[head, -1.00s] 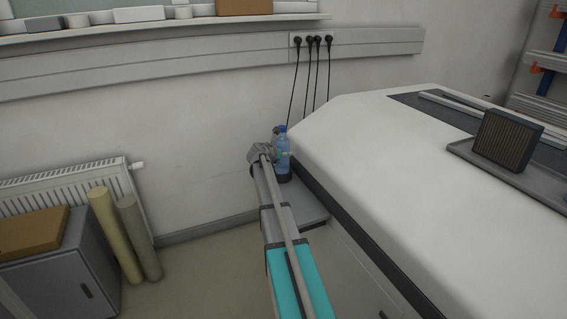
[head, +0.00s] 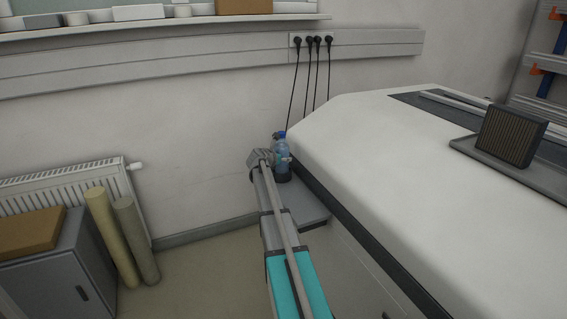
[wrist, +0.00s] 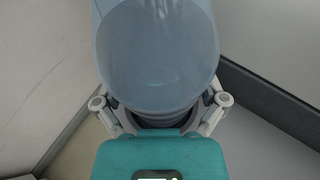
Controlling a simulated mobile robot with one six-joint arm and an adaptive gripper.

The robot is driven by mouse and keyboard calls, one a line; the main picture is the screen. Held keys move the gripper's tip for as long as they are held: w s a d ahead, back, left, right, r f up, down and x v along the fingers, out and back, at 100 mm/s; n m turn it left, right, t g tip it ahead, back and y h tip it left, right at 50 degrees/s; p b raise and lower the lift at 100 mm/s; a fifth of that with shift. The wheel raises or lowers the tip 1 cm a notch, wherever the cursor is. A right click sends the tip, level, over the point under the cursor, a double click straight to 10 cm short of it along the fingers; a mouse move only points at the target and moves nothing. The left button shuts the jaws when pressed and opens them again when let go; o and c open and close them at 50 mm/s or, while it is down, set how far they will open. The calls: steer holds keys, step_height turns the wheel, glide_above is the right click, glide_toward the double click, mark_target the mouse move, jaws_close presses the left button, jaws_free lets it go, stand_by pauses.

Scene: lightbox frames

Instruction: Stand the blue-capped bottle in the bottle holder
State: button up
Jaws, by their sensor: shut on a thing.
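The clear blue bottle (head: 281,150) with its blue cap stands upright at the far end of my arm, beside the white worktop. My gripper (head: 274,158) is shut on it from the near left side. In the wrist view the bottle (wrist: 158,60) fills the top middle, between the two fingers of my gripper (wrist: 161,102). A dark round holder (head: 285,178) shows at the bottle's foot, on a grey ledge. I cannot tell whether the bottle's bottom rests fully in it.
The white worktop (head: 420,200) rises close on the right, with a dark edge strip. The wall with hanging black cables (head: 317,75) is just behind. A grey ledge (head: 308,213) lies below my arm. The floor to the left is clear up to two rolls (head: 125,240).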

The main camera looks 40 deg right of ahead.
steer(key=shift+f, duration=0.35)
steer(key=o, duration=1)
steer(key=shift+r, duration=0.15)
steer(key=shift+s+a+r, duration=0.1)
steer(key=shift+a, duration=0.05)
steer(key=p+v, duration=0.4)
steer(key=v, duration=0.7)
steer(key=shift+s+a+r, duration=0.1)
steer(key=shift+a, duration=0.2)
